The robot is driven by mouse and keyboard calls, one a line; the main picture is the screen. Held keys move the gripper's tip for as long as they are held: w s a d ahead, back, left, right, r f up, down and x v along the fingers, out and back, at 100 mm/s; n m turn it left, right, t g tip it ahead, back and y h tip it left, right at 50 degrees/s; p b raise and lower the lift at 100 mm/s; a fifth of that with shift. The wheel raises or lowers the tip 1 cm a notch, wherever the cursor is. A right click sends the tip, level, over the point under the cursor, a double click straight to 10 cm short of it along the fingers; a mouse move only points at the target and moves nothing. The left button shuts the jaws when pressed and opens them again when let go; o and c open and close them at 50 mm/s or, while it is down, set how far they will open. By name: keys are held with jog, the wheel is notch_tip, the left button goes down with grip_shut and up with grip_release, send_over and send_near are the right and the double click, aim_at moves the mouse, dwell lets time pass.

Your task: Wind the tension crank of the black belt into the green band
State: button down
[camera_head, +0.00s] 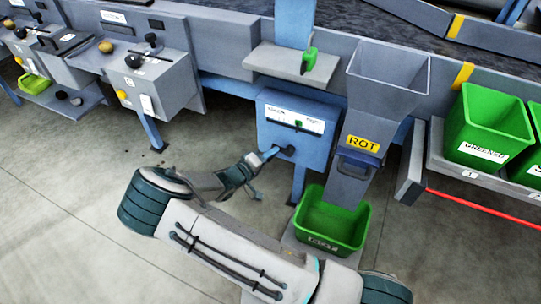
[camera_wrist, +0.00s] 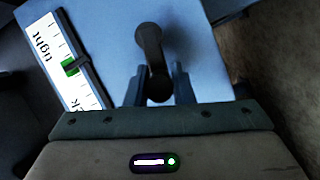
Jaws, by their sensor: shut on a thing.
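The tension crank (camera_head: 289,150) is a dark arm on the front of a blue box (camera_head: 273,140). In the wrist view the crank (camera_wrist: 151,45) runs from a round end at the top down between my fingers. My gripper (camera_head: 275,153) is shut on its near end, and the fingers (camera_wrist: 158,88) stand on both sides of it. Above the crank is a white scale (camera_head: 312,125), with "tight" readable in the wrist view. The green band (camera_wrist: 69,68) sits partway along the scale; a dark mark lies beside it, and I cannot tell its exact reading.
A grey chute marked ROT (camera_head: 362,145) stands right of the box, above a green crate (camera_head: 331,222). A shelf (camera_head: 291,66) with a green-handled part is above. Green bins (camera_head: 487,125) stand at the right. Grey cabinets (camera_head: 157,80) stand at the left. The floor at lower left is clear.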

jog(key=shift+r+m+y, duration=0.4)
jog(key=shift+m, duration=0.3)
jog(key=shift+d, duration=0.1)
jog(key=c, duration=1.3)
grip_release()
jog(key=shift+o, duration=0.2)
jog(key=p+v, duration=0.1)
jog(key=v, duration=1.3)
jog(key=shift+p, duration=0.4)
